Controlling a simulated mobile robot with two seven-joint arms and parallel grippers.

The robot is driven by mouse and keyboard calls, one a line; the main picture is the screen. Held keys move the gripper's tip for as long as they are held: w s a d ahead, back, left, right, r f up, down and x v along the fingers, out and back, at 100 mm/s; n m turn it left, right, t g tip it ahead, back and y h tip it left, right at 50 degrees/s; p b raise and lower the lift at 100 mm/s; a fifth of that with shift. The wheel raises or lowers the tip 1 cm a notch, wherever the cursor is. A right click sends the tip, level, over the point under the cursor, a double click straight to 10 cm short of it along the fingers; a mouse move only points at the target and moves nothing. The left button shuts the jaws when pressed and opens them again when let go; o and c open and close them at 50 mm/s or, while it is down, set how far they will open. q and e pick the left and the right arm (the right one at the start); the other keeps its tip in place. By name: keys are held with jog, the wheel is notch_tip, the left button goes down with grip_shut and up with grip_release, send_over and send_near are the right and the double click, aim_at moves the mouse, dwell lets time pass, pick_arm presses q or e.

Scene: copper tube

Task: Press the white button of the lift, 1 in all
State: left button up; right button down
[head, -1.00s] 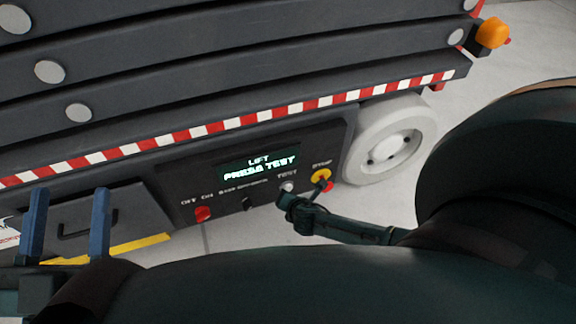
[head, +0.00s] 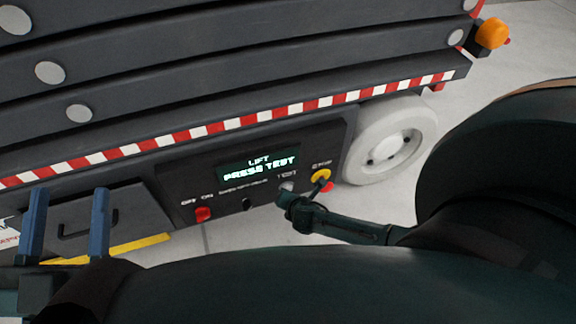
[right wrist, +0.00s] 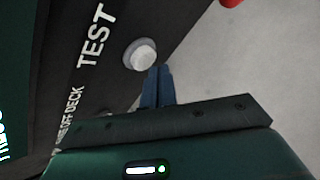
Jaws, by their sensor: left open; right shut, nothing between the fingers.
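The white button (head: 287,187) under the TEST label is on the lift's dark control panel (head: 228,191). In the right wrist view the round white button (right wrist: 140,55) stands just up and left of my right fingertips (right wrist: 158,70). These blue fingers are shut with nothing between them; I cannot tell whether they touch the button. In the head view my right gripper (head: 298,206) is in front of the panel, just below the button, and its fingers are hard to make out. My left gripper (head: 67,192) is open and empty at the lower left.
The panel also carries a green-lit display (head: 258,165) reading LIFT, PRESS TEST, a red button (head: 203,215), a black knob (head: 248,204) and a yellow-and-red stop button (head: 321,176). A white wheel (head: 390,145) stands right of the panel. A drawer-like front with a handle (head: 88,228) is at left.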

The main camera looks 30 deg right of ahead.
jog(key=shift+w+d, duration=0.1)
jog(key=shift+w, duration=0.55)
dwell(0.8)
jog(key=shift+s, duration=0.1)
jog(key=shift+s+a+p, duration=0.2)
jog(key=shift+s+p, duration=0.25)
jog(key=shift+s, duration=0.35)
jog(key=shift+s, duration=0.1)
